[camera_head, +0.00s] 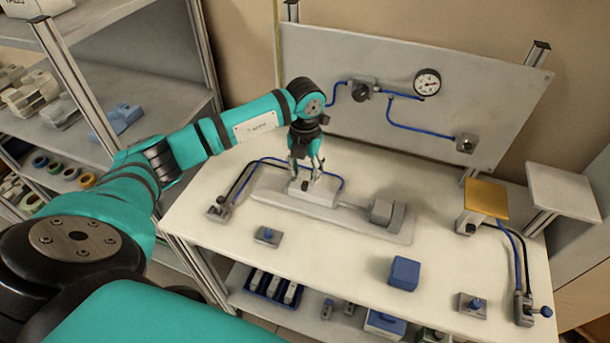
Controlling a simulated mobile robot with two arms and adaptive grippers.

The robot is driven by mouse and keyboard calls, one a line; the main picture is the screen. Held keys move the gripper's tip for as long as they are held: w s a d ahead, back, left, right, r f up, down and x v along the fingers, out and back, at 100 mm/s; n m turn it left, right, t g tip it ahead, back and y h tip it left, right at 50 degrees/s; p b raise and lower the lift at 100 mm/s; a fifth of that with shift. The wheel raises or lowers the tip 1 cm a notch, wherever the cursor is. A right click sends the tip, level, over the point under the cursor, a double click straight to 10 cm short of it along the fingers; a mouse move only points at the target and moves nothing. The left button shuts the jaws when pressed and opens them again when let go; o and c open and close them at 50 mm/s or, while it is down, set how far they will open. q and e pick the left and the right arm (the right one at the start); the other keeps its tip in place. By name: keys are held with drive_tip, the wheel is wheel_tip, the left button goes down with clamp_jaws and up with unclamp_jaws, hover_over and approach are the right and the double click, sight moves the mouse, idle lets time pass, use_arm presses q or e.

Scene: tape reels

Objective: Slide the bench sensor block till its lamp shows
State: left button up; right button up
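A light grey block (322,195) sits on a long grey base plate (275,197) on the bench. A small pale piece with a dark spot on it, perhaps the sensor block (303,187), is at its left top; no lit lamp can be made out. My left gripper (305,176) points down over this piece, its two fingers apart with the tips at or just beside it. Whether they grip it cannot be told. A thin rod runs right to a darker grey block (384,211) on the same plate. My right gripper is not in view.
Blue and black lines lead to a small valve (219,211) at left. A blue cube (404,273), two small blue-knobbed blocks (267,236) (472,305) and an orange-topped stand (487,199) are on the bench. A gauge panel (430,80) stands behind.

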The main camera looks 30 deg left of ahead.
sight(305, 183)
use_arm(q)
drive_tip(key=shift+f+p, duration=0.35)
drive_tip(key=shift+f, duration=1.65)
clamp_jaws()
